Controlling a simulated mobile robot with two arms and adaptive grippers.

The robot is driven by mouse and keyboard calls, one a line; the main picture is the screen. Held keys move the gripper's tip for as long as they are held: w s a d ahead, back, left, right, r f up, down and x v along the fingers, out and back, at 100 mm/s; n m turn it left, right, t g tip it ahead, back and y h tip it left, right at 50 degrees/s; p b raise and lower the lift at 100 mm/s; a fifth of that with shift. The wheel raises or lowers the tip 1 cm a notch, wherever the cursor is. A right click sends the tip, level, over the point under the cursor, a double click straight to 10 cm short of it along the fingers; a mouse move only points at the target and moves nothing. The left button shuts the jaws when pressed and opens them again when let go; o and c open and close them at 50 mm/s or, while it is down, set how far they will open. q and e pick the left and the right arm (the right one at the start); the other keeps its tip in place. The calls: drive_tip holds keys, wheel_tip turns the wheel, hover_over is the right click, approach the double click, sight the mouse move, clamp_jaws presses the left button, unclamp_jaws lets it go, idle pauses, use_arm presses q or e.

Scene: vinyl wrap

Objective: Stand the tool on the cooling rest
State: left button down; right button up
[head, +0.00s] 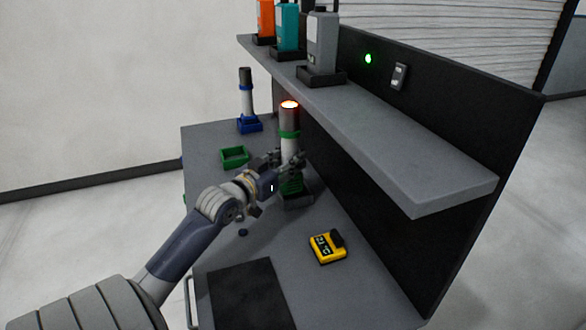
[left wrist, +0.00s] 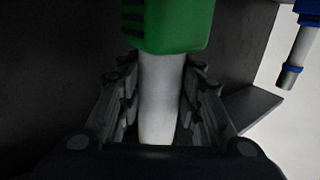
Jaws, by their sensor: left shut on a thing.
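The tool (head: 289,119) is upright, with a glowing red tip, a green collar, a white body and a green vented lower part. My left gripper (head: 287,161) is shut around its white body; the left wrist view shows the fingers (left wrist: 160,105) on both sides of it, with the green part (left wrist: 178,25) beyond. The tool's foot is over or in a dark grey base (head: 298,202); I cannot tell whether it touches. An empty green square holder (head: 235,157), possibly the cooling rest, lies left of the tool on the bench. My right gripper is out of view.
A blue-banded tool (head: 246,93) stands in a blue holder (head: 249,124) at the back. A shelf (head: 390,150) with several bottle-like items overhangs the right side. A yellow device (head: 327,247) and a dark mat (head: 240,292) lie nearer on the bench (head: 205,144).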

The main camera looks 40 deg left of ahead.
use_arm(q)
drive_tip(key=shift+w+r, duration=0.1)
drive_tip(key=shift+w, duration=0.55)
drive_tip(key=shift+f, duration=1.75)
drive_tip(key=shift+d, duration=0.1)
drive_tip(key=shift+f, duration=0.2)
drive_tip(key=c, duration=1.1)
unclamp_jaws()
drive_tip(key=shift+f, duration=0.1)
drive_tip(key=shift+s, duration=0.1)
drive_tip(key=s, duration=0.4)
drive_tip(key=s+d, duration=0.1)
drive_tip(key=s, duration=0.3)
drive_tip(key=s+r, duration=0.1)
drive_tip(key=s, duration=0.2)
drive_tip(key=shift+s+d+b, duration=0.2)
drive_tip(key=shift+s+b, duration=0.2)
